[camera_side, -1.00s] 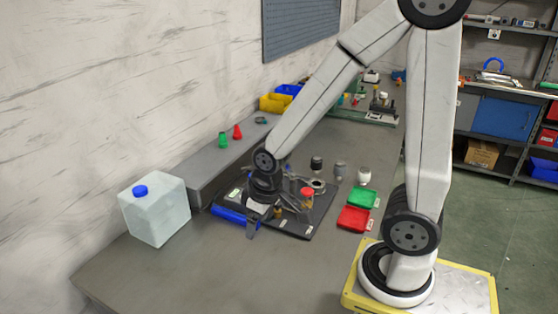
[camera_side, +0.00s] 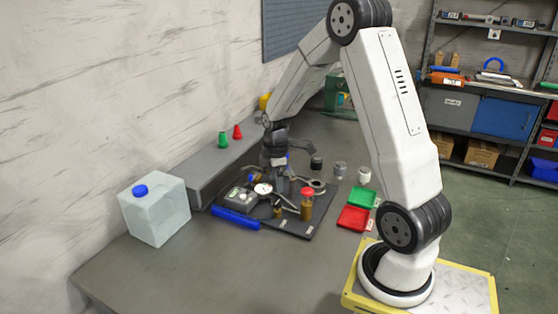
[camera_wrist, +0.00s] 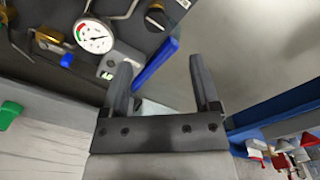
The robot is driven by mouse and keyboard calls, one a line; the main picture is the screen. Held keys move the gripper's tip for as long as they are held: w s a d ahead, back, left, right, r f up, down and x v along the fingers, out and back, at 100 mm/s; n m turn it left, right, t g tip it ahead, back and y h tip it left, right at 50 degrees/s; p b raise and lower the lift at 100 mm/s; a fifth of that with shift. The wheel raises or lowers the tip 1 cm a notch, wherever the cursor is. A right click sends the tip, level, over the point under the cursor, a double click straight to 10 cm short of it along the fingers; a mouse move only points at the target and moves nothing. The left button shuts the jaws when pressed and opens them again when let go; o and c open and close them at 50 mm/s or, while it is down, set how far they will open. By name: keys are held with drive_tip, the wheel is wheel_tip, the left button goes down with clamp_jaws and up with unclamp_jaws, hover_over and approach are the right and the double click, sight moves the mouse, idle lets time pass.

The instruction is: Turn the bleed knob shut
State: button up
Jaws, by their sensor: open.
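A dark board (camera_side: 290,222) on the bench carries a white-faced gauge (camera_side: 262,188), brass fittings and grey pipework. A brass fitting with a dark knob (camera_wrist: 156,17) is at the top edge there, and another brass fitting with a blue part (camera_wrist: 50,41) is left of the gauge. I cannot tell for sure which one is the bleed knob. My gripper (camera_wrist: 161,72) is open and empty, with nothing between its fingers. In the side view it is above the back of the board.
Red (camera_side: 354,218) and green (camera_side: 362,197) trays are to the right. A water jug (camera_side: 155,210) stands left. Green and red cones sit on the ledge.

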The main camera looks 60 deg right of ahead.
sight(277, 202)
drive_tip(key=shift+d+f, duration=0.1)
drive_tip(key=shift+d, duration=0.3)
drive_tip(key=shift+f, duration=0.15)
drive_tip(key=shift+f, duration=3.75)
clamp_jaws()
